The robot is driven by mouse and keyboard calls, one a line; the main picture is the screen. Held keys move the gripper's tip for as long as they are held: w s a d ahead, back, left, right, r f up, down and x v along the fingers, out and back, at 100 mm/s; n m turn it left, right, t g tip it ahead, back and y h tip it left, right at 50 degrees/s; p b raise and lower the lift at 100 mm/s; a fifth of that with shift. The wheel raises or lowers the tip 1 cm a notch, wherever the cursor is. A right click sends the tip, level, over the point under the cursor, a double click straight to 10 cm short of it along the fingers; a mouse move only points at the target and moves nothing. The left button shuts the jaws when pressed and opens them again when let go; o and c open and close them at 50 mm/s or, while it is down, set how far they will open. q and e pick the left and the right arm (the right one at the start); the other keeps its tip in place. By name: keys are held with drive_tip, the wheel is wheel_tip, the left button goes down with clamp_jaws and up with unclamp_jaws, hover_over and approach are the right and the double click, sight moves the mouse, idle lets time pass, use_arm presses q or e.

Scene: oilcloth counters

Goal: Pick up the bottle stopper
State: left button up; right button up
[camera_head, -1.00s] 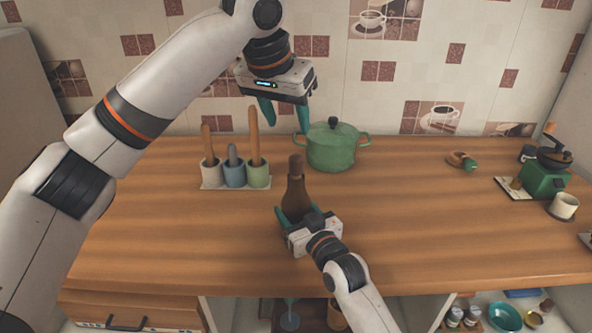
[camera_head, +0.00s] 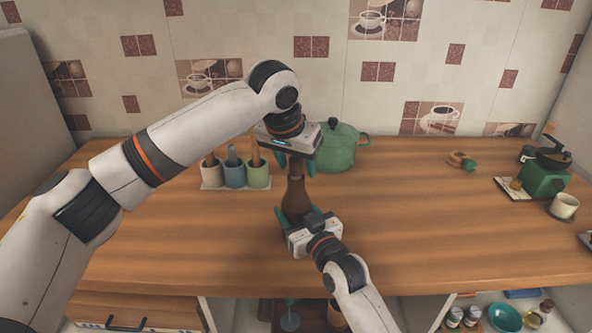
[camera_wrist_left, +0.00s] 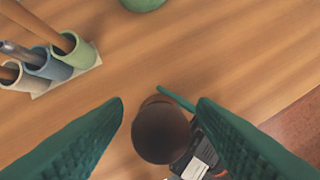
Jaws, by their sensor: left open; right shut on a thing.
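The brown bottle (camera_head: 295,202) stands upright on the wooden counter. My right gripper (camera_head: 297,214) is shut on its body. The bottle stopper (camera_head: 295,164) sits at the top of the bottle, partly hidden by my left gripper (camera_head: 296,160). In the left wrist view the stopper (camera_wrist_left: 160,134) shows from above as a dark round top. My left gripper is open, its green fingers on either side of the stopper, with gaps visible in the left wrist view.
A green lidded pot (camera_head: 341,150) stands close behind the bottle. To the left, a holder with several cups (camera_head: 234,175) carries upright utensils. A coffee grinder (camera_head: 544,181) and a white cup (camera_head: 564,205) are at the far right. The middle right of the counter is clear.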

use_arm(q)
drive_tip(key=c, duration=1)
wheel_tip(320, 180, up, 10)
drive_tip(key=shift+r, duration=0.1)
use_arm(e)
drive_tip(key=o, duration=1.4)
